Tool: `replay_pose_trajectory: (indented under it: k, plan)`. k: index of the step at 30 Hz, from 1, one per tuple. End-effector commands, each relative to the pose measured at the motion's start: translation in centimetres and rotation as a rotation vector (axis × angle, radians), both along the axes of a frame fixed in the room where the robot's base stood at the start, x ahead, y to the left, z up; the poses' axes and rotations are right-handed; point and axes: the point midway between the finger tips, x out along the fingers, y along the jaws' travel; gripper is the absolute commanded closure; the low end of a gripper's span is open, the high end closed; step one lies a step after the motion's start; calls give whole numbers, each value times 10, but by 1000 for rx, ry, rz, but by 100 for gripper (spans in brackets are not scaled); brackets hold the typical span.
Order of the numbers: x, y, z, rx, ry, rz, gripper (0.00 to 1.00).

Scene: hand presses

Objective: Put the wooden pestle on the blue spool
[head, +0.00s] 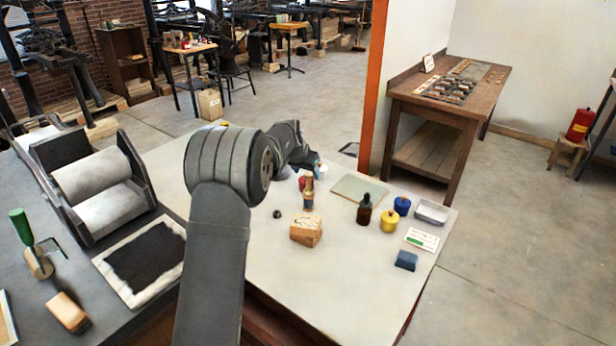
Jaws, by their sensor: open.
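My gripper (313,164) is small at the far end of my arm, over the back of the light table; it is open, and my arm's links partly hide it. An upright brown, turned-looking object (308,193), which seems to be the wooden pestle, stands just below and in front of it in the picture. I cannot tell whether the gripper touches it. A small round blue object (402,205), possibly the blue spool, stands at the right beside a yellow pot. A blue bit (318,161) also shows by the fingertips, too small to identify.
A tan block (306,231), a dark bottle (364,209), a yellow pot (389,221), a metal tray (432,212), a card (421,239) and a dark blue block (406,260) stand on the table. A greenish plate (357,188) lies behind. The table's front middle is clear.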

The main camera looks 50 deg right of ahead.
Motion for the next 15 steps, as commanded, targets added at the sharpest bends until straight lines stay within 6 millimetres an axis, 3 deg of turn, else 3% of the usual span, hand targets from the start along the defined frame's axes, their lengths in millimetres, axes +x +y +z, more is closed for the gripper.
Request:
replay_pose_trajectory:
  k: [7,15]
  plan:
    - [-5,24,43,-1,-1,0,45]
    - [-7,36,64,1,0,0,45]
